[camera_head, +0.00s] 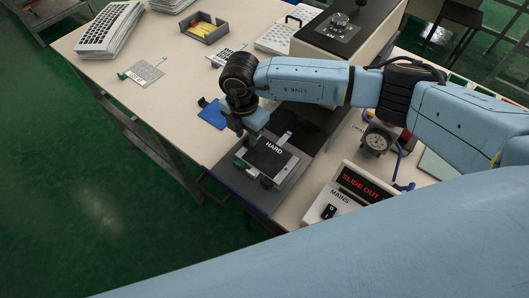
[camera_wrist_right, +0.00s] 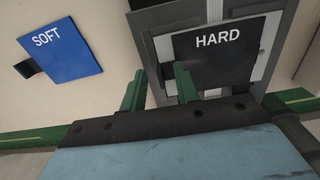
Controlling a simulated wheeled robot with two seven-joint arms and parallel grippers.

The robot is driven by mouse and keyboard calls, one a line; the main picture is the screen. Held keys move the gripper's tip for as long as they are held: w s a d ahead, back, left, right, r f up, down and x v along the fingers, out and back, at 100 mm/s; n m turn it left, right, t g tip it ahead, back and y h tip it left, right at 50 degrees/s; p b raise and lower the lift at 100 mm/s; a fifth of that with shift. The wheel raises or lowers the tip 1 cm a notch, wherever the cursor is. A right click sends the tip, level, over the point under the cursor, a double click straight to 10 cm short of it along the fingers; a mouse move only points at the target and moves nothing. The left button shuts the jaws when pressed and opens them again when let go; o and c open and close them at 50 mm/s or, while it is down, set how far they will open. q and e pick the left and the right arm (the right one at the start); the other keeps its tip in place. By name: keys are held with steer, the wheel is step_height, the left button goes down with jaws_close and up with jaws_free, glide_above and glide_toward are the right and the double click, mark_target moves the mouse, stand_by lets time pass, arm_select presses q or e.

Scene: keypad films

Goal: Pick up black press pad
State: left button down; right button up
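The black press pad (camera_head: 269,158), marked HARD, lies flat on the grey metal plate of the press slide. In the right wrist view the pad (camera_wrist_right: 217,52) shows just beyond the fingertips. My right gripper (camera_head: 252,170) is over the near left side of the pad. In the right wrist view its green fingers (camera_wrist_right: 158,78) stand apart, with nothing clearly held between them. One finger overlaps the pad's lower left corner in that view; I cannot tell whether it touches. My left gripper is not in view.
A blue pad (camera_wrist_right: 60,50) marked SOFT lies left of the slide. The press (camera_head: 345,35) stands behind. A red SLIDE OUT display (camera_head: 358,184), mains switch (camera_head: 328,210) and round gauge (camera_head: 376,141) are on the right. Farther back are a grey tray (camera_head: 204,29) and film sheets (camera_head: 108,28).

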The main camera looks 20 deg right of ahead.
jaws_close()
